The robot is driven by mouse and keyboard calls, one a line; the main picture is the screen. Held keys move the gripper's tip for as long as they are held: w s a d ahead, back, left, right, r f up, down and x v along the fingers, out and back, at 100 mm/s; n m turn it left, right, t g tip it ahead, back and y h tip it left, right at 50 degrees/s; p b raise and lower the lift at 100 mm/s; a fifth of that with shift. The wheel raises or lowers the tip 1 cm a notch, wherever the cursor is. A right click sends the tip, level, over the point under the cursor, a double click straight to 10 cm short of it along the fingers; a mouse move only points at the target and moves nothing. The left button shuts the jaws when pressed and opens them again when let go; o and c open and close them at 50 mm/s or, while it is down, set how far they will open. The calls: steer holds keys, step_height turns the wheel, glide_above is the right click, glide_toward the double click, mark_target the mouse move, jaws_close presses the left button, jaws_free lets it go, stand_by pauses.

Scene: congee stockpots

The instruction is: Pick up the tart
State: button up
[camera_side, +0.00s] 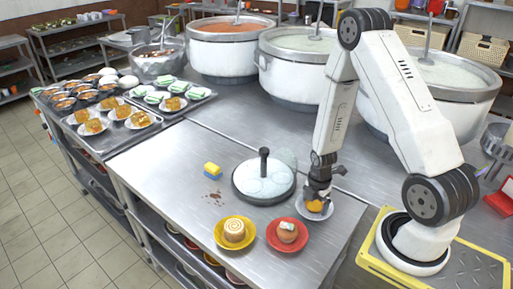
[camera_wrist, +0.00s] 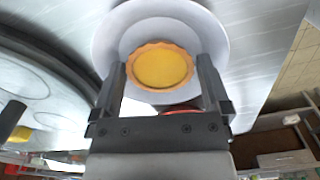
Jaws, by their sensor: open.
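The tart (camera_side: 315,206) is a small round pastry with a yellow filling and a fluted golden-brown rim. It sits on a white plate (camera_side: 304,213) on the steel counter. The wrist view shows the tart (camera_wrist: 160,66) near the middle of the plate (camera_wrist: 216,38). My gripper (camera_side: 317,196) is right above the tart in the side view, partly hiding it. In the wrist view, the open fingers of my gripper (camera_wrist: 163,75) lie to the left and right of the tart's near part. I cannot tell whether they touch it.
A yellow plate with a round cake (camera_side: 234,231) and a red plate with a brown bun (camera_side: 288,232) stand in front. A round lid (camera_side: 262,185) with an upright black knob is close on the left. Large stockpots (camera_side: 300,68) stand behind.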

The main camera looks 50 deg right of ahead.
mark_target(315, 204)
steer(key=c, duration=0.9)
steer(key=shift+c, duration=0.2)
steer(key=shift+r, duration=0.15)
step_height(315, 204, up, 10)
stand_by(0.3)
steer(key=shift+w, duration=0.1)
stand_by(0.5)
